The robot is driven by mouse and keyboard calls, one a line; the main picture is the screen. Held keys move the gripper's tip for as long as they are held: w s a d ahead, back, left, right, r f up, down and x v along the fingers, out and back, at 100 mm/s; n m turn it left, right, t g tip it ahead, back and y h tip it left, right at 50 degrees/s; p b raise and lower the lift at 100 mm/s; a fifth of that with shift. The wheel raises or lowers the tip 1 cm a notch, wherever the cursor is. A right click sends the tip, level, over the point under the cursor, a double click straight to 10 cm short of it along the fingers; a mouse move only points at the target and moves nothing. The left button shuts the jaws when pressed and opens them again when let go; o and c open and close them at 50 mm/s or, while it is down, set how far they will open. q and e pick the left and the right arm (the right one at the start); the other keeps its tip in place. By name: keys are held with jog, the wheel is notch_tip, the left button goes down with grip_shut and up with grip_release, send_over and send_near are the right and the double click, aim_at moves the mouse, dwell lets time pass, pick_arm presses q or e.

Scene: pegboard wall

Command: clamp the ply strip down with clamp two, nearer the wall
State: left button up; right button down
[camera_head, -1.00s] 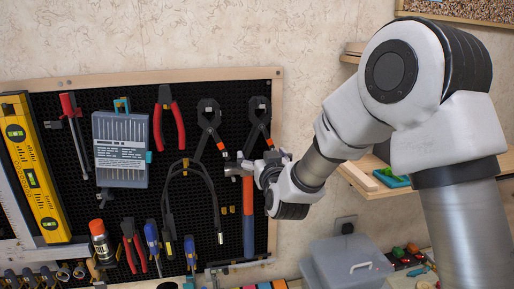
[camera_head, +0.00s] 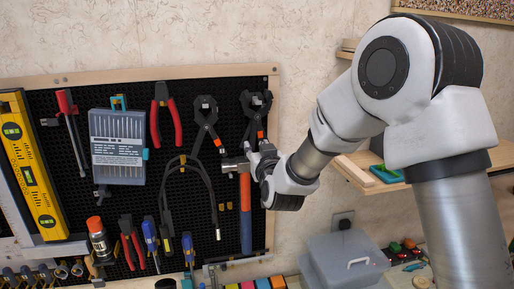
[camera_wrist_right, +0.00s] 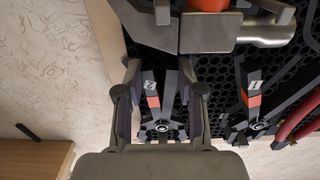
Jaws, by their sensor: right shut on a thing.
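Clamp two (camera_head: 257,103), black with orange bands, is at the right edge of the black pegboard, beside the similar clamp one (camera_head: 206,112). In the right wrist view its label "2" (camera_wrist_right: 150,86) shows between the fingers. My right gripper (camera_head: 259,150) is shut on clamp two, close to the board; the right wrist view shows a finger on each side (camera_wrist_right: 160,80). I cannot tell whether the clamp is clear of its hook. I cannot make out the ply strip for certain; my right arm covers part of the shelf. My left gripper is out of view.
A hammer (camera_head: 246,212) with an orange and blue handle hangs just below the gripper, very near it. A wooden shelf (camera_head: 357,172) is right of the board, behind my arm. A grey lidded box (camera_head: 345,262) stands below.

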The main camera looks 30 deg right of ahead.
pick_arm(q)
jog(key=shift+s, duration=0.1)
pick_arm(e)
jog(key=shift+s+r, duration=0.1)
jog(key=shift+s, duration=0.05)
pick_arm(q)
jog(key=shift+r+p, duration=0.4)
pick_arm(e)
jog(key=shift+r, duration=0.55)
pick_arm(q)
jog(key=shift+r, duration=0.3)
pick_arm(e)
jog(key=shift+r, duration=0.5)
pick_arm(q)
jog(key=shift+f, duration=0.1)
pick_arm(e)
jog(key=shift+f, duration=0.1)
